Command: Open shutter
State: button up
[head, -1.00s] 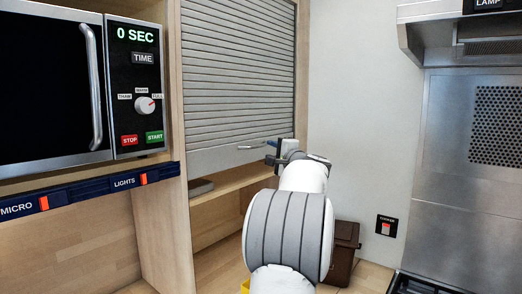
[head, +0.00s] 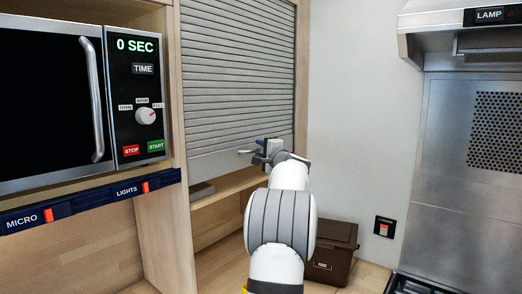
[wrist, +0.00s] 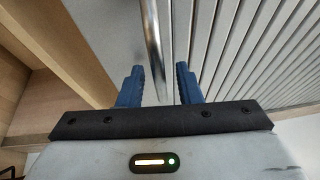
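The grey slatted shutter (head: 235,75) covers most of the cabinet opening in the head view, with a gap below its bottom edge. Its silver bar handle (head: 245,151) sits near that edge, partly hidden by my gripper (head: 266,150). In the wrist view, the shutter slats (wrist: 255,45) fill the upper right. The handle (wrist: 154,45) runs down between the two blue fingers of my gripper (wrist: 160,85). The fingers are apart, with visible space between each finger and the bar. I cannot tell how deep the bar sits between them.
A microwave (head: 60,100) stands on the shelf at left, above a dark switch rail (head: 90,202). A brown box (head: 332,250) stands on the counter right of my arm. A cooker hood (head: 450,35) is at upper right. The white wall (head: 350,120) beside the shutter is bare.

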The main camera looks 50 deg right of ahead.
grip_shut()
dwell(0.3)
jog(key=p, duration=0.5)
send_near(255, 106)
jog(key=x, duration=0.5)
jog(key=shift+w+r, duration=0.15)
jog(key=shift+w, duration=0.1)
jog(key=shift+o, duration=0.2)
grip_release()
